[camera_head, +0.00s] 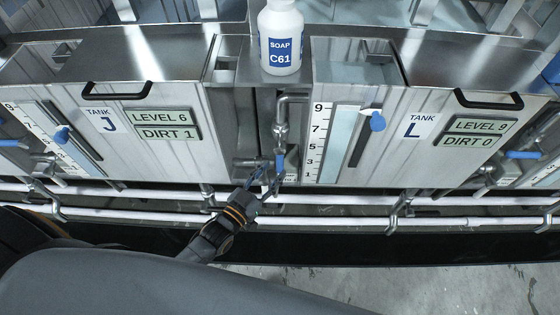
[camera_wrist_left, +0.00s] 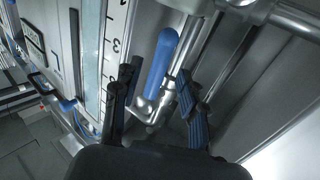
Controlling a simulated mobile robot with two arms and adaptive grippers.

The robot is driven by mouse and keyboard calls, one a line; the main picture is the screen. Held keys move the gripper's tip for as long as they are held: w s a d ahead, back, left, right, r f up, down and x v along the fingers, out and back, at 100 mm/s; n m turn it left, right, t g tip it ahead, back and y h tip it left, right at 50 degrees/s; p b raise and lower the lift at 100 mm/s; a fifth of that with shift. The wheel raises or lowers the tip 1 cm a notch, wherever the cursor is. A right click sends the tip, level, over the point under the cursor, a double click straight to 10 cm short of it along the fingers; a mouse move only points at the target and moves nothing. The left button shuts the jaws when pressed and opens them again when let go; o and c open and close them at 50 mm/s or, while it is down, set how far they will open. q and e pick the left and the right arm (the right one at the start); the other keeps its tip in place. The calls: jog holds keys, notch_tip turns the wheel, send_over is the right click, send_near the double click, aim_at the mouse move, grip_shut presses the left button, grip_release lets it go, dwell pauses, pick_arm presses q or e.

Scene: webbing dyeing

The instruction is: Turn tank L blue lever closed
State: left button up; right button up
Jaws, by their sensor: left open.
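The blue lever (camera_head: 280,163) sits on the silver valve pipe just left of tank L (camera_head: 385,155). It hangs roughly upright beside the tank's number scale in the head view. My left gripper (camera_head: 266,180) is open at the lever's lower left. In the left wrist view, the blue lever (camera_wrist_left: 161,62) shows between the two spread fingers of my left gripper (camera_wrist_left: 160,72), slanting slightly. A gap shows on its left; the right finger is close, and I cannot tell if it touches. My right gripper is not in view.
A white soap bottle C61 (camera_head: 281,38) stands on the ledge above the valve. Tank J (camera_head: 150,145) is to the left. White horizontal pipes (camera_head: 340,200) run below the tanks. Tank L's sign (camera_head: 477,133) reads level 9, dirt 0.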

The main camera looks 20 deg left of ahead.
aim_at(278, 166)
pick_arm(q)
jog(key=shift+x, duration=2.3)
grip_shut()
